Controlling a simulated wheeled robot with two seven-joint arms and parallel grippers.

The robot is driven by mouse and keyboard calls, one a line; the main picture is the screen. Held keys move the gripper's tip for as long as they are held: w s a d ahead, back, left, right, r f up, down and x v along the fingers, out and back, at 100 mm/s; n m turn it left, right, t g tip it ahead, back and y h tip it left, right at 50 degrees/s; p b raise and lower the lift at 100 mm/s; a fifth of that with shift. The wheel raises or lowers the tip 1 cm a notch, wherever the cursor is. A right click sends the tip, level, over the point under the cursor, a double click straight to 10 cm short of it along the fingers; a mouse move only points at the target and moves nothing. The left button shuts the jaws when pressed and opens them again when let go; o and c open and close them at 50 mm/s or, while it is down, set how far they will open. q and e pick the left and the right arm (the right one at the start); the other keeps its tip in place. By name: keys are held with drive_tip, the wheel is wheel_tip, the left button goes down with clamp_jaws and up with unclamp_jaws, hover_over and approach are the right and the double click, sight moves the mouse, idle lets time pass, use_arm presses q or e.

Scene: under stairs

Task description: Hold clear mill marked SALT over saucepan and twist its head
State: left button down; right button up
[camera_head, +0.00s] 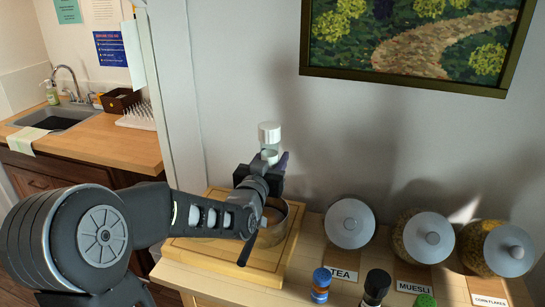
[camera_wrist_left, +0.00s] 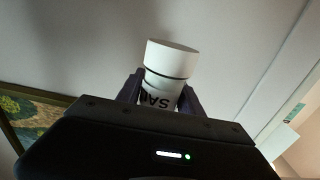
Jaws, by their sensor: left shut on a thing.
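My left gripper (camera_head: 270,160) is shut on the salt mill (camera_head: 269,133), a clear mill with a white head. The mill is nearly upright, held above the saucepan (camera_head: 290,212). The saucepan sits on a wooden board and is partly hidden behind my left arm. My right gripper is not in view.
Lidded jars marked TEA (camera_head: 349,224), MUESLI (camera_head: 423,237) and CORNFLAKES (camera_head: 496,248) stand right of the wooden board (camera_head: 222,251). A blue-capped jar (camera_head: 321,284) and a black-capped jar (camera_head: 375,288) stand in front. A framed picture (camera_head: 410,42) hangs above.

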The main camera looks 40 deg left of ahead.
use_arm(q)
drive_tip(key=shift+f+b, duration=0.55)
drive_tip(key=shift+f, duration=1.15)
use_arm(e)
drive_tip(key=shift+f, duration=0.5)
